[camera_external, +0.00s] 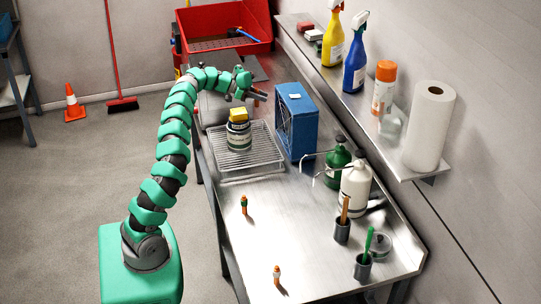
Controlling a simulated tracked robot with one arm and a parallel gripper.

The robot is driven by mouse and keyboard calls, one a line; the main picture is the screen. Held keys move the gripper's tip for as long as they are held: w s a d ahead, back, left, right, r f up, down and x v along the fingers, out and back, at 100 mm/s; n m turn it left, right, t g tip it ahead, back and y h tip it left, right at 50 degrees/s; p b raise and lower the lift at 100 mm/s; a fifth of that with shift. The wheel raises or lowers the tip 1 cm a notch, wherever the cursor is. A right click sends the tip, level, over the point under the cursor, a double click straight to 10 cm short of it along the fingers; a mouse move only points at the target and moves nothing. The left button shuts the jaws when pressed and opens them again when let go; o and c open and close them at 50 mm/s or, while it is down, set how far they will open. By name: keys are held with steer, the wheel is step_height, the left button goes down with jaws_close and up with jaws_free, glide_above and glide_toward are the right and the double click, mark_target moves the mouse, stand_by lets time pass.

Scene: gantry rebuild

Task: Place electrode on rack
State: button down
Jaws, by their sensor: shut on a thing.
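The wire rack (266,152) lies on the steel table, left of the blue box. A dark jar (239,139) with a pale label and a yellow top (238,115) stands on it. My gripper (262,95) is up beyond the rack, level with the blue box's upper left side and apart from the rack. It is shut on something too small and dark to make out. I cannot tell the electrode for certain. A small green and orange piece (243,204) and a small orange and white piece (277,274) stand upright on the table.
The blue box (297,125) stands close right of the rack. Green (337,166) and white (355,188) bottles with bent spouts and two dark cups (342,230) are at the right. A wall shelf (375,130) holds spray bottles. The table's middle front is mostly clear.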

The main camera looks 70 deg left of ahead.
steer(key=shift+f, duration=5.65)
steer(key=shift+f, duration=0.15)
steer(key=c, duration=1.2)
jaws_free()
steer(key=v, duration=0.3)
steer(key=shift+s+r, duration=0.15)
steer(key=shift+r, duration=0.15)
step_height(320, 180, up, 7)
steer(key=shift+f, duration=0.2)
